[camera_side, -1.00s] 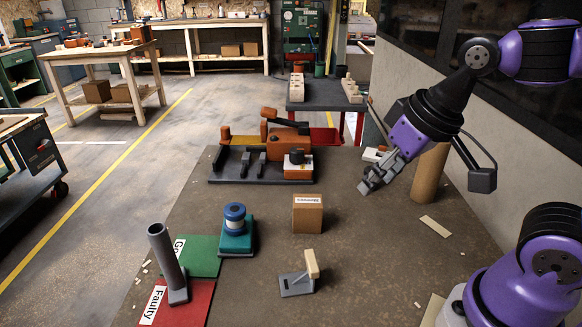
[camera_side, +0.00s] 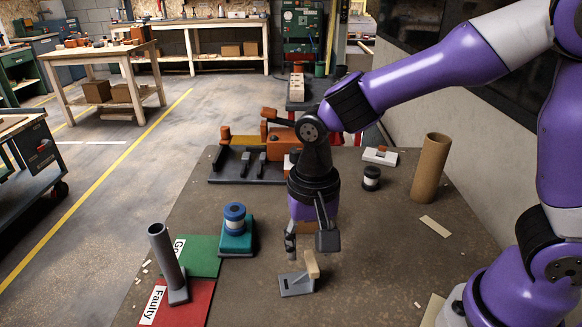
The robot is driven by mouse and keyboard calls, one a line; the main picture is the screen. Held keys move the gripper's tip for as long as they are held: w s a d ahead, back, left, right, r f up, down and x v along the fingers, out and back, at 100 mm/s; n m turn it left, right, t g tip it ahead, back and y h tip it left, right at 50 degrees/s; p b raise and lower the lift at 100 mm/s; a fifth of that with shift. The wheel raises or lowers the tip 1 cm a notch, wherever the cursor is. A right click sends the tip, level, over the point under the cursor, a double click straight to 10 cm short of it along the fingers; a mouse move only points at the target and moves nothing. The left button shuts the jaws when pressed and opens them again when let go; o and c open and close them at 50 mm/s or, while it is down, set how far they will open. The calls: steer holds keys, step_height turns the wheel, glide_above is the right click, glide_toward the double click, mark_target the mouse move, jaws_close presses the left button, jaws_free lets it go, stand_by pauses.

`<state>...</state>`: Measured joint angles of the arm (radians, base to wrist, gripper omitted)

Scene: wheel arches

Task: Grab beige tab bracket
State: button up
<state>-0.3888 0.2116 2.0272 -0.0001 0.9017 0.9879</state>
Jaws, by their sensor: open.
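The beige tab bracket (camera_side: 312,264) stands upright on the grey base plate (camera_side: 296,286) near the front middle of the table. My gripper (camera_side: 304,254) points down just above and behind it, its grey fingers partly hidden by a dark part of my own arm. The jaws are open and hold nothing that I can see. Whether a finger touches the bracket cannot be told from this view.
A teal block with a blue spool (camera_side: 236,232) stands to the left. A grey tube (camera_side: 167,262) stands by the green mat (camera_side: 200,258) and red "Faulty" mat (camera_side: 198,305). A cardboard tube (camera_side: 431,168) stands right.

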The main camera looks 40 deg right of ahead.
mark_target(312, 260)
steer(key=f, duration=0.4)
steer(key=shift+s+d+f, duration=0.15)
steer(key=shift+s, duration=0.05)
jaws_close()
